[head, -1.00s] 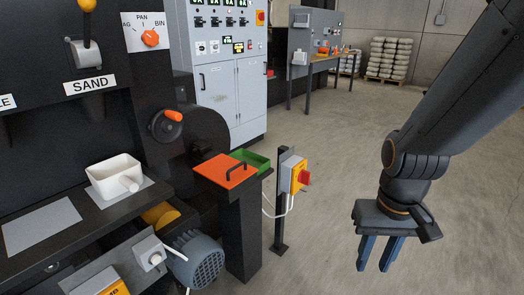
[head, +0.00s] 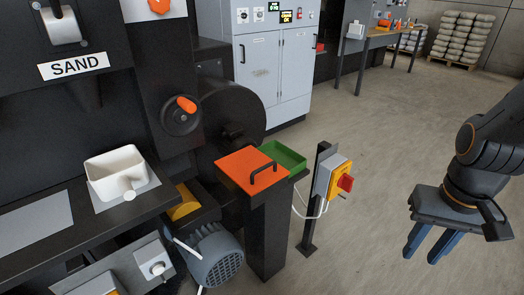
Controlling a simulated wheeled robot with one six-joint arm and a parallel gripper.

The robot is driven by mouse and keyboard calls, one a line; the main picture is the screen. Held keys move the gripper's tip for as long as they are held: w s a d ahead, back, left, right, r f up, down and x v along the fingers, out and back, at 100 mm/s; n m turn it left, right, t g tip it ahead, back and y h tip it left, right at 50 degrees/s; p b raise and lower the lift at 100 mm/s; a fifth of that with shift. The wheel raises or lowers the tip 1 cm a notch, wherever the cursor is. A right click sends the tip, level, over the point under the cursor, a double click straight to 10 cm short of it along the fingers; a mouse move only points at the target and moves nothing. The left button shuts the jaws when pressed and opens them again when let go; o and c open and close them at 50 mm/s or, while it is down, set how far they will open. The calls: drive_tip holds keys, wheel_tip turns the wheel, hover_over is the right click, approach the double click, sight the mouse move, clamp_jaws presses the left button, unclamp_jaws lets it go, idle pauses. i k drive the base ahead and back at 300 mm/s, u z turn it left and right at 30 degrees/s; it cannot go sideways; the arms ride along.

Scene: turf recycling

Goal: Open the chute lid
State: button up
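The chute lid (head: 240,172) is a flat orange plate with a black bar handle (head: 263,173). It lies flat on top of a black post-like chute (head: 268,235) in the middle of the head view. My gripper (head: 428,252) hangs at the right of the view, pointing down, with two blue fingers apart and nothing between them. It is well to the right of the lid, beyond the yellow switch box, and touches nothing. What is under the lid is hidden.
A green tray (head: 284,155) adjoins the lid's far right side. A yellow box with a red switch (head: 340,178) stands on a post between lid and gripper. A white scoop-like container (head: 118,174) sits on the left ledge. A grey motor (head: 215,258) is below. Open floor lies right.

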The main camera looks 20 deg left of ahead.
sight(251, 162)
drive_tip(key=u, duration=0.35)
drive_tip(key=i, duration=0.6)
drive_tip(key=u, duration=1.05)
drive_tip(key=i, duration=0.4)
drive_tip(key=u, duration=0.5)
